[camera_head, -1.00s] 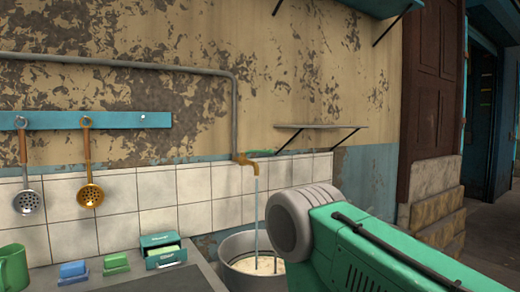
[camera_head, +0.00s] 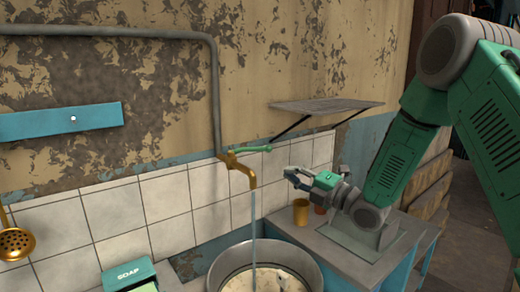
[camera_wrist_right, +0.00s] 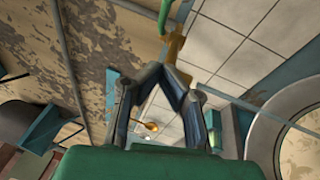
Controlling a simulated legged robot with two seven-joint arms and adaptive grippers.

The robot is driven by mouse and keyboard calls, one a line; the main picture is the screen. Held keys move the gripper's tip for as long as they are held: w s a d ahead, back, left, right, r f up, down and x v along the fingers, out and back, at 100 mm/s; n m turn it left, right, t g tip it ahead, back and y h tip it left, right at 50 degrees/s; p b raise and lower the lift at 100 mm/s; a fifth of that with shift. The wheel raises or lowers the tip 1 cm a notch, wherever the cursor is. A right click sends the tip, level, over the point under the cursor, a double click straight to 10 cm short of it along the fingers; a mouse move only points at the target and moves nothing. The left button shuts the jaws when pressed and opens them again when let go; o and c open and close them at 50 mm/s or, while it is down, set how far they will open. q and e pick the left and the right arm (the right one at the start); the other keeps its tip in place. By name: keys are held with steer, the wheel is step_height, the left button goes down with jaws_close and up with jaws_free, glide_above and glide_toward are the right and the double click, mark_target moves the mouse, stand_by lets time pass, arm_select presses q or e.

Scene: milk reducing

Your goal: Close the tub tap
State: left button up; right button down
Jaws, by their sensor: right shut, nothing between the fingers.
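The brass tap (camera_head: 240,170) sticks out from the tiled wall on a grey pipe, with a green lever handle (camera_head: 252,149) reaching to the right. Water (camera_head: 253,225) runs from its spout into the round metal tub (camera_head: 222,262) of pale liquid. My right gripper (camera_head: 290,173) is shut and empty, to the right of the tap and apart from its handle. In the right wrist view the shut fingertips (camera_wrist_right: 172,72) point toward the brass tap (camera_wrist_right: 175,46), and the green handle (camera_wrist_right: 165,16) shows beyond it. My left gripper is out of view.
A wooden wall shelf (camera_head: 326,106) juts out above my right gripper. A yellow cup (camera_head: 300,212) stands on the counter (camera_head: 340,245) beside the tub. A green soap box (camera_head: 128,274) is at the lower left.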

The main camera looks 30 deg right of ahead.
steer(key=w+r+p, duration=0.2)
steer(key=w, duration=1)
steer(key=shift+a, duration=0.4)
steer(key=shift+w, duration=0.1)
